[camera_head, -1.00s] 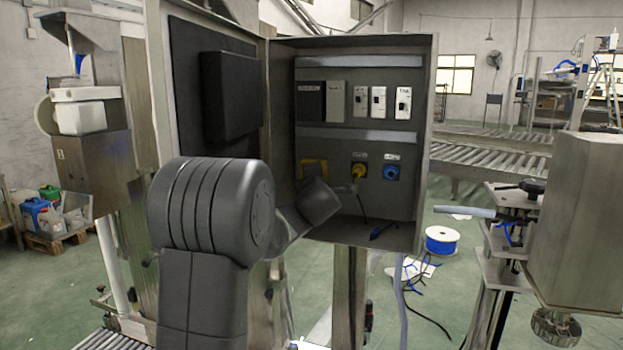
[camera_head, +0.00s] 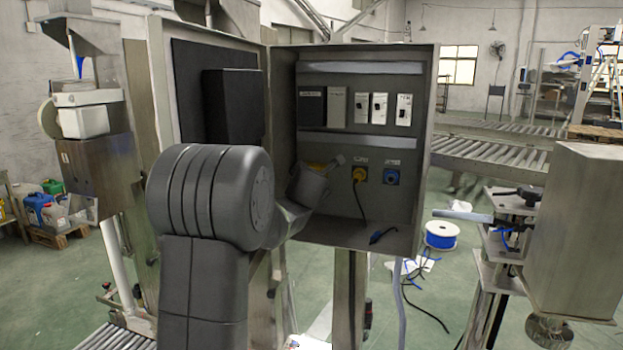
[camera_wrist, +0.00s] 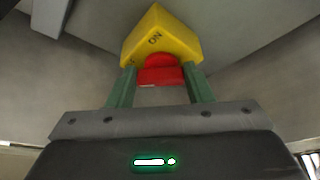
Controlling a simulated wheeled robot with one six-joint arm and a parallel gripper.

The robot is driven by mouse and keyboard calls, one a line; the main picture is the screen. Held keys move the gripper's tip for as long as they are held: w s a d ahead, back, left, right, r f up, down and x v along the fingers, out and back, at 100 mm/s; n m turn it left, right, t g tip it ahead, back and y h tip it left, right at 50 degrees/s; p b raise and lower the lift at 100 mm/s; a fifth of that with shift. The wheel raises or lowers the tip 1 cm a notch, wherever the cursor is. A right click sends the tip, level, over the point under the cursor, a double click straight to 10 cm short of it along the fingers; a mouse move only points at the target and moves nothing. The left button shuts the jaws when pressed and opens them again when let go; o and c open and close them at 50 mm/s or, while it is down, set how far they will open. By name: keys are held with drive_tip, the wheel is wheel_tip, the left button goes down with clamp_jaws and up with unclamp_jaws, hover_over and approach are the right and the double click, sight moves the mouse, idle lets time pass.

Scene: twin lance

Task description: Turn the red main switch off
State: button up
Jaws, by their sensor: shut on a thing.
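The red main switch (camera_wrist: 160,70) shows in the wrist view, between the two green fingers of my gripper (camera_wrist: 160,87). The gripper is shut on its handle. Behind it is the yellow switch plate (camera_wrist: 157,30), one corner up in this view, with "ON" printed slantwise near that corner. In the head view a strip of the yellow plate (camera_head: 315,165) shows at the lower left of the open grey cabinet (camera_head: 433,130). My wrist covers the red handle and fingertips there.
Right of the plate are a yellow socket with a black plug (camera_head: 359,174) and a blue socket (camera_head: 391,176). Several breakers (camera_head: 380,108) sit above. The cabinet door (camera_head: 187,60) stands open at left. A blue-ended cable (camera_head: 380,236) lies on the cabinet floor.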

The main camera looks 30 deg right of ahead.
idle(0.5)
drive_tip(key=o, duration=1)
drive_tip(key=v, duration=1.3)
drive_tip(key=shift+s+a, duration=0.25)
drive_tip(key=shift+a, duration=0.05)
drive_tip(key=x, duration=1.3)
drive_tip(key=shift+w+d, duration=0.3)
drive_tip(key=shift+s, duration=0.1)
